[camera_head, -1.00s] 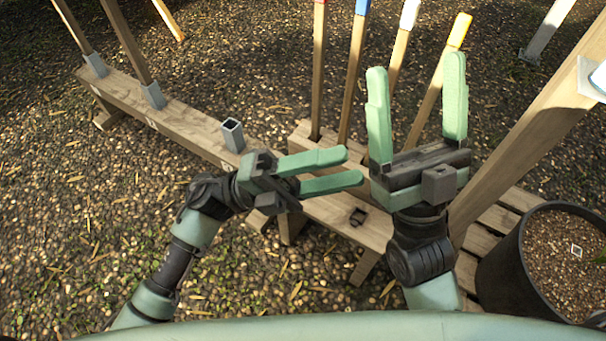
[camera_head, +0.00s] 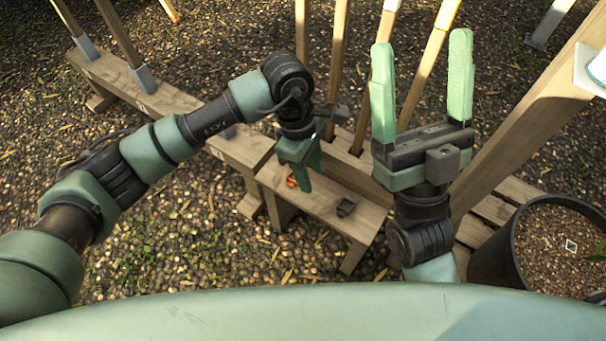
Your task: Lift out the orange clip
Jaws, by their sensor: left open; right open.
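The orange clip (camera_head: 292,181) is a small orange piece on the wooden bench (camera_head: 328,212), partly hidden by my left gripper. My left gripper (camera_head: 312,182) points down just above and beside the clip, with its fingers seen nearly end-on; it is open. I cannot tell whether a finger touches the clip. My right gripper (camera_head: 420,85) is open and empty, its fingers pointing up in front of the wooden stakes.
A small dark piece (camera_head: 345,208) lies on the bench right of the clip. Wooden stakes (camera_head: 422,75) stand behind. A long beam with grey sockets (camera_head: 144,79) runs to the upper left. A black pot (camera_head: 507,250) and a thick post (camera_head: 520,120) stand at right.

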